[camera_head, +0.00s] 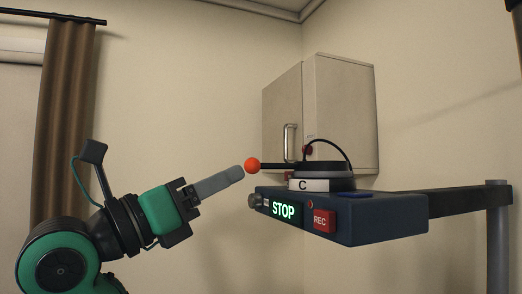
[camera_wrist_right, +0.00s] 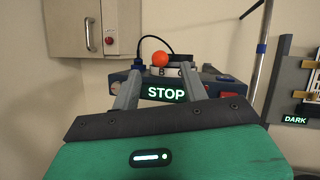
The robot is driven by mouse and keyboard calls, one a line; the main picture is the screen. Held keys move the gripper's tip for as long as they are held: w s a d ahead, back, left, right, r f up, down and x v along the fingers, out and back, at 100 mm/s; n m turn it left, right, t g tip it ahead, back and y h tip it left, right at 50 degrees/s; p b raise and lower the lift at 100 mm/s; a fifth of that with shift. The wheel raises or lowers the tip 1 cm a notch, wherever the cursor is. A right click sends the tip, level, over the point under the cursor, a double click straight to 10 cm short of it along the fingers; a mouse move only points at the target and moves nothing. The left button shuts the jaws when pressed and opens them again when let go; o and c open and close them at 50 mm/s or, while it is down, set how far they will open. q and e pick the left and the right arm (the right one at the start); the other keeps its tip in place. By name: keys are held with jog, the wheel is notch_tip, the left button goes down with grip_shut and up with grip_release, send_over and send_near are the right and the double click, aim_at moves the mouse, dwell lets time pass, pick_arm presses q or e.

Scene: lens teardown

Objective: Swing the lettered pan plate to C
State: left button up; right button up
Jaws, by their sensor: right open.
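The pan plate is a round pale ring (camera_head: 316,184) with the letter C facing the head camera. It sits on a dark blue box (camera_head: 375,219) and carries a black lever ending in an orange ball (camera_head: 251,164) that points left. In the right wrist view the ball (camera_wrist_right: 159,58) shows above and between the finger tips, with part of the lettered ring (camera_wrist_right: 172,71) behind it. My right gripper (camera_head: 238,173) is open, its tips close to the ball; whether they touch it I cannot tell. My left gripper is not in view.
The box front has a lit STOP sign (camera_head: 283,210) and a red REC label (camera_head: 324,220). A black cable loops over the plate. A grey cabinet (camera_head: 340,110) hangs behind. A dark rail (camera_head: 465,201) holds the box from the right. A DARK sign (camera_wrist_right: 295,120) shows at right.

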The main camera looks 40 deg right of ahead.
aim_at(259, 163)
jog(key=p+x, duration=0.2)
jog(key=x, duration=0.4)
jog(key=shift+d+r, duration=0.2)
jog(key=shift+d, duration=0.1)
jog(key=shift+d+r+p, duration=0.1)
jog(key=shift+d+p, duration=0.25)
jog(key=shift+p, duration=0.05)
jog(key=shift+d+r, duration=0.1)
jog(key=shift+d, duration=0.45)
jog(key=shift+c, duration=0.7)
grip_shut()
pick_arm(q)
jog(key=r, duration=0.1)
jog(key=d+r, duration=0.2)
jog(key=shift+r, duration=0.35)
